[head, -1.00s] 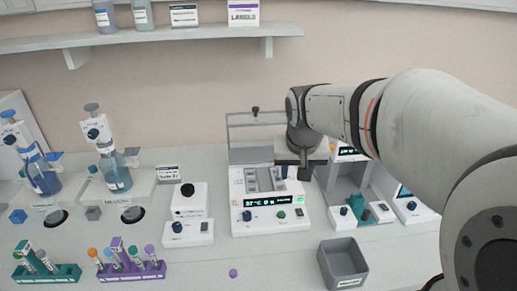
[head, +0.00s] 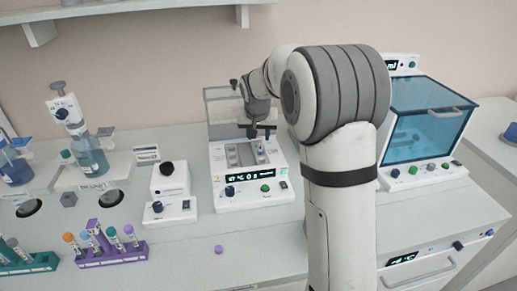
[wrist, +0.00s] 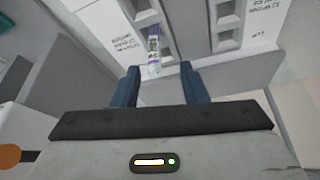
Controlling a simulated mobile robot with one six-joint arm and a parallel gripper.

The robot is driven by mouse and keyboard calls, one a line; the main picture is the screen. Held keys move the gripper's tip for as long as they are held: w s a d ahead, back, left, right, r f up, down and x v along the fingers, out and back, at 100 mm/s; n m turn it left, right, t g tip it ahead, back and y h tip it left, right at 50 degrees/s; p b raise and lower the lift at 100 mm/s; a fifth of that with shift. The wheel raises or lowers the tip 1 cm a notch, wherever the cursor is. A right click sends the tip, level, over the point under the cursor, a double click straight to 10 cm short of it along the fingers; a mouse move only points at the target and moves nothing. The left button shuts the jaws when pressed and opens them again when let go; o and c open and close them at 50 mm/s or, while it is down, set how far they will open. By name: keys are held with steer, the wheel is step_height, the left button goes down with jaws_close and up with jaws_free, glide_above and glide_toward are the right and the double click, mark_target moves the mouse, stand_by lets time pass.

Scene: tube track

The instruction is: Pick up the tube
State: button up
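A slim labelled tube (wrist: 154,52) with a whitish, violet-marked end shows in the wrist view, at a pale block with square wells. It lies just ahead of my gripper (wrist: 160,76), roughly centred between the two blue fingers. The fingers are apart and I see nothing clamped between them. In the head view my gripper (head: 257,132) is over the back of the white heating block device (head: 262,193). The tube cannot be made out clearly there. Whether the fingers touch it cannot be told.
A purple rack (head: 110,258) and a green rack (head: 40,264) hold tubes at the front left. A white device with a black knob (head: 168,180) stands left of the heating block. A blue-lidded box (head: 425,125) stands right of my arm. A small purple cap (head: 218,249) lies on the bench.

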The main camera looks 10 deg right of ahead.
mark_target(260, 149)
steer(key=x, duration=0.4)
steer(key=shift+s+d, duration=0.2)
steer(key=shift+s, duration=0.15)
steer(key=shift+c, duration=0.5)
steer(key=c, duration=0.7)
